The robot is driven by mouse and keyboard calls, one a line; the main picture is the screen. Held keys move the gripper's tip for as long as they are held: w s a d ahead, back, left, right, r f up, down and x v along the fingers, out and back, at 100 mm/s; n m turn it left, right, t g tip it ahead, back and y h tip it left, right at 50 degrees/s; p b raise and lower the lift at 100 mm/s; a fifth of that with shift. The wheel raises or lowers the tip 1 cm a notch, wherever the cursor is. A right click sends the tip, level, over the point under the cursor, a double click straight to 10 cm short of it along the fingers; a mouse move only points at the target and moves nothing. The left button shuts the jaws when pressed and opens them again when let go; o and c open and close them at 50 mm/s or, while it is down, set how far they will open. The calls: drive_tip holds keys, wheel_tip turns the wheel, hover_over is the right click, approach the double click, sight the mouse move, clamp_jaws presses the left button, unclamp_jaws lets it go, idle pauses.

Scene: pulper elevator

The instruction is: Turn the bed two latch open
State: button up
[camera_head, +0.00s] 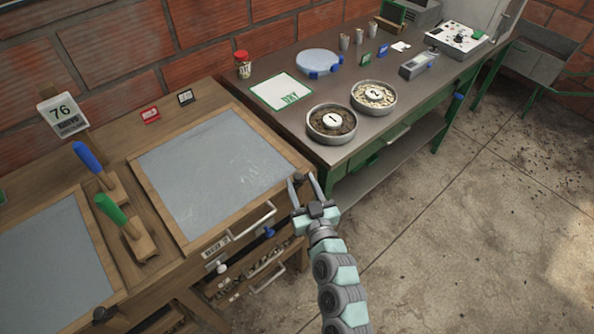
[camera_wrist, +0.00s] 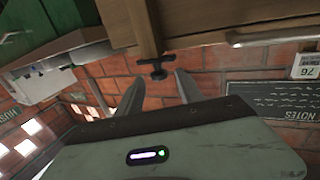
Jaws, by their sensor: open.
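Bed two is the mesh-topped wooden tray (camera_head: 146,187) with a "BED 2" label (camera_head: 216,246) and a pale handle (camera_head: 251,222) on its front. In the wrist view, a small dark T-shaped latch (camera_wrist: 157,70) sits at the end of a wooden post. My gripper (camera_head: 302,180) is at the right front corner of bed two, with its fingers apart and nothing held. In the wrist view the latch shows just beyond and between the fingertips (camera_wrist: 157,82), apart from them as far as I can tell. In the head view the fingers largely cover the latch.
Another mesh bed (camera_head: 50,270) is at far left. The green bench at right holds two bowls (camera_head: 331,137) (camera_head: 373,108). The concrete floor (camera_head: 460,220) is open at right.

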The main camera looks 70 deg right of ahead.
drive_tip(key=v, duration=0.4)
drive_tip(key=shift+s+a, duration=0.3)
drive_tip(key=shift+w, duration=0.1)
